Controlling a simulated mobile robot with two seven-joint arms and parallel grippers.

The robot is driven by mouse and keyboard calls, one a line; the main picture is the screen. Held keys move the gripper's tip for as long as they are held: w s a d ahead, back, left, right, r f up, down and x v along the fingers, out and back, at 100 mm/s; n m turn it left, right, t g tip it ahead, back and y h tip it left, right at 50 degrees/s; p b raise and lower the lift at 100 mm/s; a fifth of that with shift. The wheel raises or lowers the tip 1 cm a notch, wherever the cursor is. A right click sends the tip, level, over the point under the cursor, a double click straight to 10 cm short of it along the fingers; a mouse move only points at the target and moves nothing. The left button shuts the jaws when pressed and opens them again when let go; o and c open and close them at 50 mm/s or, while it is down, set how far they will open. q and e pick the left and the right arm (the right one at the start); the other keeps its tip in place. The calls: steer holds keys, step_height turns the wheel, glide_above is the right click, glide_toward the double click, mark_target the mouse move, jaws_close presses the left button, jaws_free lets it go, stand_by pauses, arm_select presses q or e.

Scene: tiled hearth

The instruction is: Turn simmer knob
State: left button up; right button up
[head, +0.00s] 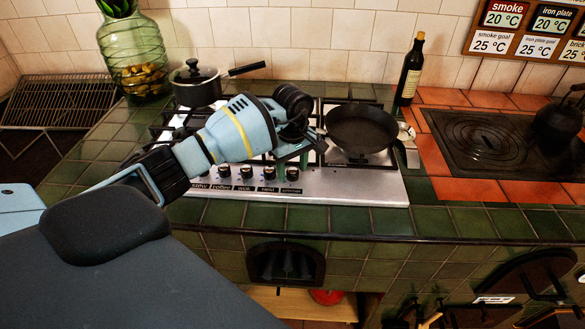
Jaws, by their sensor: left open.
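The simmer knob (292,174) is a small dark knob at the right end of the row on the steel front of the gas hob (345,190). A label with its name is under it. My left gripper (293,161) reaches in from the left over the hob, with its fingers pointing down just above and behind the simmer knob. The fingers are apart and nothing shows between them. I cannot tell whether they touch the knob. My right gripper is not in view.
More labelled knobs (246,173) sit left of the simmer knob. A black frying pan (361,128) is close to the right of my gripper. A lidded pot (196,86) and a dark bottle (410,70) stand at the back. A dark hotplate (488,142) lies at right.

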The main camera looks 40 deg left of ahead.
arm_select(q)
steer(key=shift+f, duration=0.25)
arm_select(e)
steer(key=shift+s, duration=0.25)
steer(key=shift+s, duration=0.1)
arm_select(q)
steer(key=c, duration=1)
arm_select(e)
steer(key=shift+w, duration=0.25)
